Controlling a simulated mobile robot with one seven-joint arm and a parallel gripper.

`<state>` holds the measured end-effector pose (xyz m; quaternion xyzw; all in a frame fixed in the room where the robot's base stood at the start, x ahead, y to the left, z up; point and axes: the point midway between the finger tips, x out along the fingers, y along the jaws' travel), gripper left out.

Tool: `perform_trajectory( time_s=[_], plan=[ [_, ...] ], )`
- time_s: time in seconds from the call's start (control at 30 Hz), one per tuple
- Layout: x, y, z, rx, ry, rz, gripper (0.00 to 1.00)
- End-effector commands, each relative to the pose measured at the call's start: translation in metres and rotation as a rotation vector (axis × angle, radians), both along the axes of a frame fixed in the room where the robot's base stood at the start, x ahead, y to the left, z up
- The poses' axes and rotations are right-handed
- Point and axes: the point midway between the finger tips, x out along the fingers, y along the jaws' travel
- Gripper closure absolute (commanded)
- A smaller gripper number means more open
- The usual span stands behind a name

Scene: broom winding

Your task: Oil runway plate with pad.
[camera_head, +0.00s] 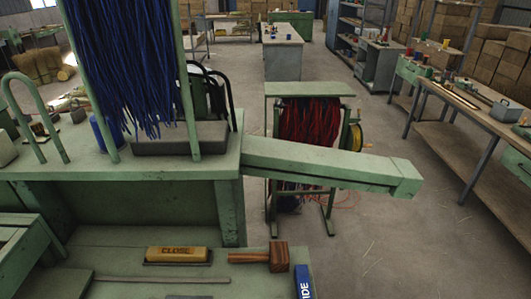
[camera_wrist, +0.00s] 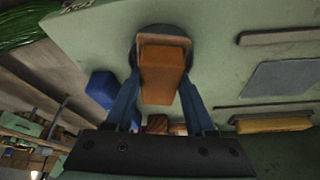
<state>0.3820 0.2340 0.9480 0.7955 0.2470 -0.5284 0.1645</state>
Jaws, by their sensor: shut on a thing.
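In the wrist view, my gripper (camera_wrist: 160,108) is shut on an orange-brown block, which looks like the pad (camera_wrist: 162,72). The pad is between the two blue fingers. A dark round dish or disc (camera_wrist: 134,52) shows behind the pad, mostly hidden by it; I cannot tell whether they touch. A flat grey plate (camera_wrist: 285,78), perhaps the runway plate, lies on the green bench to the right, apart from the pad. In the head view, only a dark edge of what may be this plate (camera_head: 190,297) shows at the bottom. My gripper is outside the head view.
A yellow CLOSE block (camera_head: 177,254), a wooden mallet (camera_head: 278,257) and a blue lettered block (camera_head: 304,282) sit on the bench. A thin bar (camera_head: 160,280) lies in front. A green beam (camera_head: 330,165) juts right. Blue bristles (camera_head: 125,60) hang behind.

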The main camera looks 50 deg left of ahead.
Motion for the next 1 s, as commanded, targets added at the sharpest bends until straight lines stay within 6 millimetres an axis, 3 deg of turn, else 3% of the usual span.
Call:
perform_trajectory(
  time_s=[0.43,1.0],
  plan=[
    [-0.001,-0.001,0.001,-0.003,0.004,0.0,0.9],
    [0.0,0.0,0.048,-0.001,0.001,0.0,0.9]
  ],
)
